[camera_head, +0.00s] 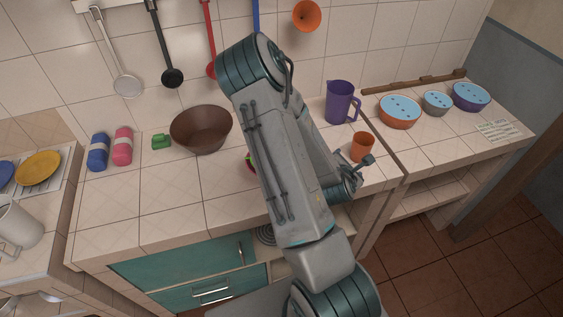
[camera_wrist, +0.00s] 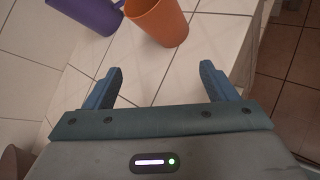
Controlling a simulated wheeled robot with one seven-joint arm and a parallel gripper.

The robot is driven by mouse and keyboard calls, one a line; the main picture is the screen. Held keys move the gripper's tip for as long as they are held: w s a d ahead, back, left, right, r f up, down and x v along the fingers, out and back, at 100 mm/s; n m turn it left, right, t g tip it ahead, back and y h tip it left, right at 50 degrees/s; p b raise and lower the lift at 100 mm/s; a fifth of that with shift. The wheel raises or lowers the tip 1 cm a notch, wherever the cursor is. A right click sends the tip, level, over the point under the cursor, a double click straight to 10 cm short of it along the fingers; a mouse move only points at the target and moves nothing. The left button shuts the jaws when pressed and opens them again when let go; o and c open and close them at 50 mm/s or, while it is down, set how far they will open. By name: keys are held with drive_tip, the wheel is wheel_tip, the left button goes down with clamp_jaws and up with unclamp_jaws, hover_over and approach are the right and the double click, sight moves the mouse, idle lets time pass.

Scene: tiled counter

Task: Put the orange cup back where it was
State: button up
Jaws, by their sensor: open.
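The orange cup (camera_head: 363,147) stands upright on the tiled counter near its front right edge. It also shows in the wrist view (camera_wrist: 160,22), ahead of my fingertips and cut off by the top edge. My gripper (camera_wrist: 162,78) is open, with its two blue fingers apart and nothing between them. In the head view my gripper (camera_head: 366,165) is just in front of the cup, and part of it is hidden by my arm.
A purple pitcher (camera_head: 340,102) stands behind the cup, close to it in the wrist view (camera_wrist: 97,14). A brown bowl (camera_head: 201,130) and blue (camera_head: 97,152) and pink (camera_head: 122,146) bottles stand left. Several lidded bowls (camera_head: 399,112) sit right. My arm hides the counter's middle.

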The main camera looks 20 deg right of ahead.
drive_tip(key=w+a+r+m+g+y, duration=0.1)
drive_tip(key=w+a+r+m+y, duration=0.15)
drive_tip(key=a+r+m, duration=0.45)
drive_tip(key=w+a+r+m+g+y, duration=0.1)
drive_tip(key=a+r+m+y, duration=0.4)
drive_tip(key=a, duration=0.4)
drive_tip(key=s+a+r+m+g+y, duration=0.1)
drive_tip(key=s+a+r+m, duration=0.7)
drive_tip(key=s+a+r, duration=0.4)
drive_tip(key=s+r, duration=0.3)
drive_tip(key=shift+s+a, duration=0.15)
drive_tip(key=shift+s, duration=0.15)
